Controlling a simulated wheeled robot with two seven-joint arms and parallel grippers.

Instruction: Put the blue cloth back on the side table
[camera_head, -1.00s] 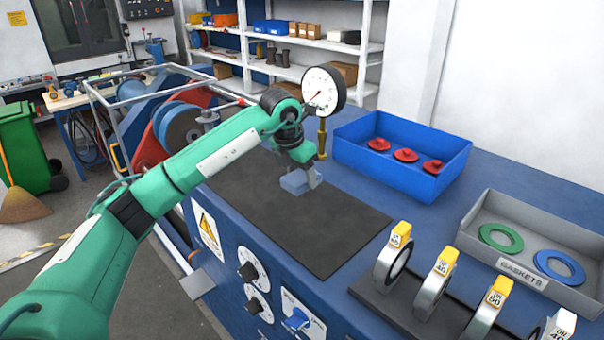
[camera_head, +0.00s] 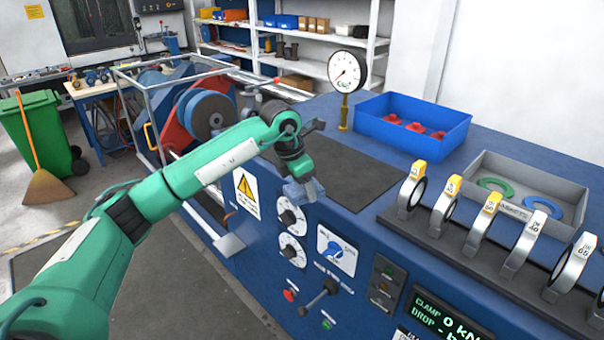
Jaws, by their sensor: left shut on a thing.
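My left gripper (camera_head: 300,177) points down at the front edge of the blue bench, shut on a folded light-blue cloth (camera_head: 302,193). The cloth hangs in front of the bench's control panel, just past the near edge of the black mat, and the fingers partly cover it. A wooden-topped table (camera_head: 98,90) stands at the back left with small parts on it, well away from the gripper; I cannot tell whether it is the side table. My right gripper is out of view.
The blue bench carries a dial gauge (camera_head: 346,73), a blue bin (camera_head: 410,122) with red discs, a grey gasket tray (camera_head: 560,182) and a row of valve rings (camera_head: 480,222). A wire-framed machine (camera_head: 147,90) stands left of the bench. Floor at the lower left is open.

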